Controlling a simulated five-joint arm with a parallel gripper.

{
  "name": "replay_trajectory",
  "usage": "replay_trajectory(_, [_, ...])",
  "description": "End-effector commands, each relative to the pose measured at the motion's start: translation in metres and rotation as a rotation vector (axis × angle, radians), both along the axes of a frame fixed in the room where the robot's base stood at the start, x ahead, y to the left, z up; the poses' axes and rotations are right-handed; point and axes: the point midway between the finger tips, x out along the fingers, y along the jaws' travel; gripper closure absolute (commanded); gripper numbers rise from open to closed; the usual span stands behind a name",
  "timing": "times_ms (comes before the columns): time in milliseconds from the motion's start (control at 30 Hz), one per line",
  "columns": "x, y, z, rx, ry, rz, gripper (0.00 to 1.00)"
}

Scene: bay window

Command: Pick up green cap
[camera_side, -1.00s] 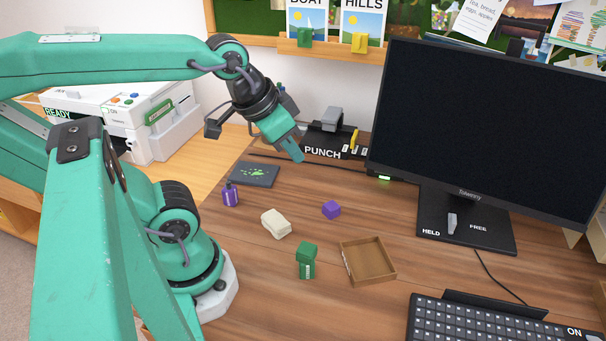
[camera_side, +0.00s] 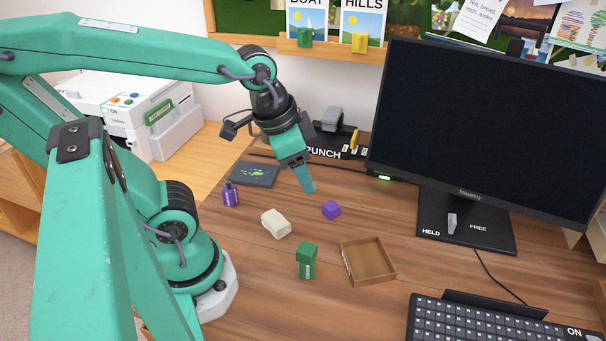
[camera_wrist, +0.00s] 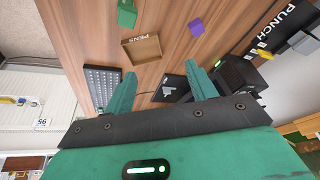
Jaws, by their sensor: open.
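A green block-like object (camera_side: 306,260) stands on the wooden desk, left of the shallow brown tray; it is the only green item there that could be the cap, and its upper part is a wider block. It also shows at the top edge of the wrist view (camera_wrist: 127,14), partly cut off. My gripper (camera_side: 307,184) hangs above the desk, behind the green object and above and left of the purple cube (camera_side: 331,209). In the wrist view my two gripper fingers (camera_wrist: 162,88) are spread apart with nothing between them.
The brown tray (camera_side: 346,266) is marked PENS in the wrist view. A cream lump (camera_side: 276,224), a purple bottle (camera_side: 230,194) and a dark pad (camera_side: 254,174) lie to the left. The monitor (camera_side: 480,130) and keyboard (camera_side: 490,325) bound the right. Bare desk surrounds the green object.

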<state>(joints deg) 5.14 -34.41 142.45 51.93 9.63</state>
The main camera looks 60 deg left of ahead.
Motion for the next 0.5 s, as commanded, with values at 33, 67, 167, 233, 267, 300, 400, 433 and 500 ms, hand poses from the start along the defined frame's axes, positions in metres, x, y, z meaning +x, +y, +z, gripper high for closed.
replay_trajectory(33, [0.001, -0.006, -0.008, 0.016, 0.038, -0.059, 0.44])
replay_trajectory(67, [0.002, -0.009, -0.013, 0.026, 0.059, -0.096, 0.44])
replay_trajectory(167, [0.002, -0.020, -0.029, 0.058, 0.128, -0.225, 0.44])
replay_trajectory(233, [0.001, -0.028, -0.040, 0.079, 0.174, -0.314, 0.44])
replay_trajectory(267, [0.001, -0.031, -0.044, 0.087, 0.194, -0.351, 0.44])
replay_trajectory(300, [0.000, -0.035, -0.050, 0.097, 0.218, -0.399, 0.44])
replay_trajectory(400, [-0.002, -0.043, -0.062, 0.117, 0.267, -0.499, 0.44])
replay_trajectory(433, [-0.003, -0.044, -0.064, 0.122, 0.279, -0.524, 0.44])
replay_trajectory(500, [-0.004, -0.048, -0.070, 0.131, 0.301, -0.571, 0.44])
